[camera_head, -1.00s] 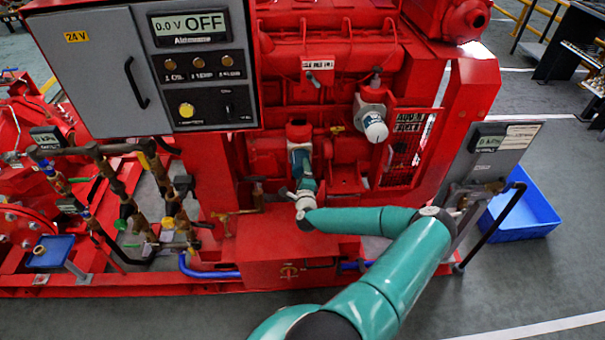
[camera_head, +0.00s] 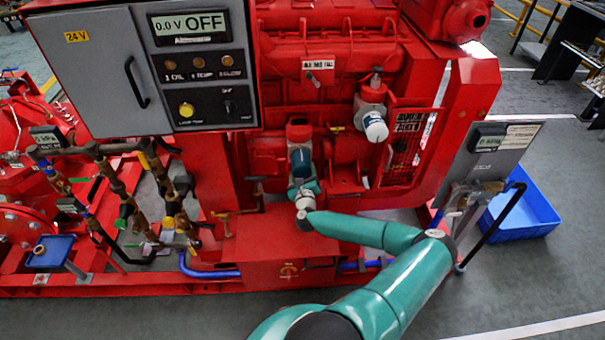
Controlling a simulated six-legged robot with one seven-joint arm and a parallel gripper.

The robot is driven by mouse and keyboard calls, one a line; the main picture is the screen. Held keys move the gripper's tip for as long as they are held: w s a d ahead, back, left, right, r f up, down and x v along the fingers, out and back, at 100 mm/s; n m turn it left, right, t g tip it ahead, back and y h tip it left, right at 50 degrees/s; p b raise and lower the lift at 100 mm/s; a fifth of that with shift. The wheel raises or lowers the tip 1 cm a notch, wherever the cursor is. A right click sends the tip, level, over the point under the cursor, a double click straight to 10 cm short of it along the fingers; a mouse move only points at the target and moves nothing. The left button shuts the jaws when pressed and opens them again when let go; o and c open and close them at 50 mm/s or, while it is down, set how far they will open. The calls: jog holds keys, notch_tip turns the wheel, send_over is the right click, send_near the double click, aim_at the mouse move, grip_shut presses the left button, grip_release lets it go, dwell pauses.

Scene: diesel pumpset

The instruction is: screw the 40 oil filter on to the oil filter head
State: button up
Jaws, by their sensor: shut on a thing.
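The oil filter (camera_head: 301,163) is a dark blue upright cylinder at the middle of the engine's front. It sits directly under the red oil filter head (camera_head: 299,132), with its top at or against the head's underside. Any gap or thread between them is too small to tell. My gripper (camera_head: 303,186) comes from below and is shut on the lower part of the filter. Its fingers and my wrist hide the filter's bottom end.
A white and blue filter (camera_head: 375,126) hangs on a second red head to the right. A grey control panel (camera_head: 157,75) stands at upper left. Brass valves and pipes (camera_head: 130,200) lie left. A blue tray (camera_head: 524,212) and a gauge panel (camera_head: 488,160) stand right.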

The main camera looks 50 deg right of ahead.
jog(key=m, duration=0.4)
jog(key=shift+s+d+m, duration=0.25)
jog(key=shift+d+m, duration=0.1)
jog(key=shift+m, duration=0.05)
jog(key=m, duration=0.3)
jog(key=shift+m, duration=0.3)
jog(key=m, duration=0.4)
jog(key=shift+w, duration=0.1)
jog(key=m, duration=0.5)
jog(key=shift+a, duration=0.15)
jog(key=o, duration=1.7)
jog(key=shift+w, duration=0.1)
jog(key=shift+o, duration=1)
jog(key=shift+w+a, duration=0.1)
jog(key=shift+a, duration=0.1)
